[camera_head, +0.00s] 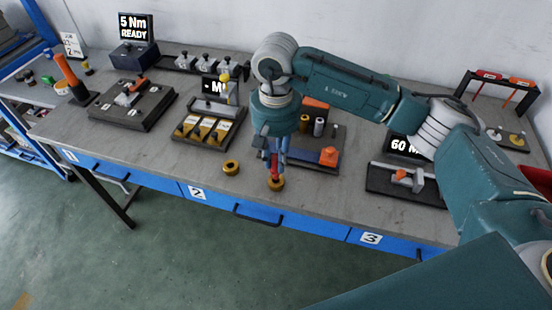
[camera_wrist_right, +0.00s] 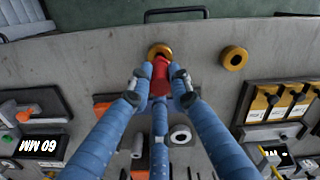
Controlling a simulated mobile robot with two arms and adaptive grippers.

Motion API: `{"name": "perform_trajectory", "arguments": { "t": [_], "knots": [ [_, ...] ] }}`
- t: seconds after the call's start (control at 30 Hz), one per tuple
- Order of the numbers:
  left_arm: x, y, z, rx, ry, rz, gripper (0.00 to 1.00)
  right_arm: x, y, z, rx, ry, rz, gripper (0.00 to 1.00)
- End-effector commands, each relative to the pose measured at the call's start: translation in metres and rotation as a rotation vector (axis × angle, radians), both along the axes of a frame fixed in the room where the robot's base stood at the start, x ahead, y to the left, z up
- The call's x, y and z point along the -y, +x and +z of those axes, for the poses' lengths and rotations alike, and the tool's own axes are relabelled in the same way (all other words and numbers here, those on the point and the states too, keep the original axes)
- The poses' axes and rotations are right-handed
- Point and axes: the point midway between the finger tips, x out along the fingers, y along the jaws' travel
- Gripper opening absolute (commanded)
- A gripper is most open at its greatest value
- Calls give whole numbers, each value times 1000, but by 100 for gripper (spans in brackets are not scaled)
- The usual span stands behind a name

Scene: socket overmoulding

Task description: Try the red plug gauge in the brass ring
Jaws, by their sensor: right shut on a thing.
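My right gripper (camera_head: 275,158) points down near the front edge of the bench and is shut on the red plug gauge (camera_head: 274,170). In the right wrist view the red gauge (camera_wrist_right: 160,76) sits between the fingertips (camera_wrist_right: 160,90). A brass ring (camera_head: 276,184) lies on the bench directly under the gauge. It also shows in the right wrist view (camera_wrist_right: 159,49), partly covered by the gauge. The gauge's lower end is at the ring; I cannot tell how far it enters the bore. A second brass ring (camera_head: 231,168) lies flat to the left, apart from the gripper. My left gripper is out of view.
A tray with yellow slots (camera_head: 209,131) stands behind the left ring. A dark stand with an orange block (camera_head: 328,157) is behind and right of the gripper. A "60 M" gauge block (camera_head: 405,180) is further right. The bench's blue drawer front (camera_head: 230,205) is close.

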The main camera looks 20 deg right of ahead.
Motion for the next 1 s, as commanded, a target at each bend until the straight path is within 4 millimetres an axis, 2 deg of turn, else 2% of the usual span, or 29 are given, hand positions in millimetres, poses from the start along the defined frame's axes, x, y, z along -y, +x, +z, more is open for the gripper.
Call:
{"name": "perform_trajectory", "arguments": {
  "t": [1.0],
  "knots": [
    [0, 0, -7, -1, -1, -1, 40, 0, 0, -5, -1, 0, 0, 0]
  ]
}}
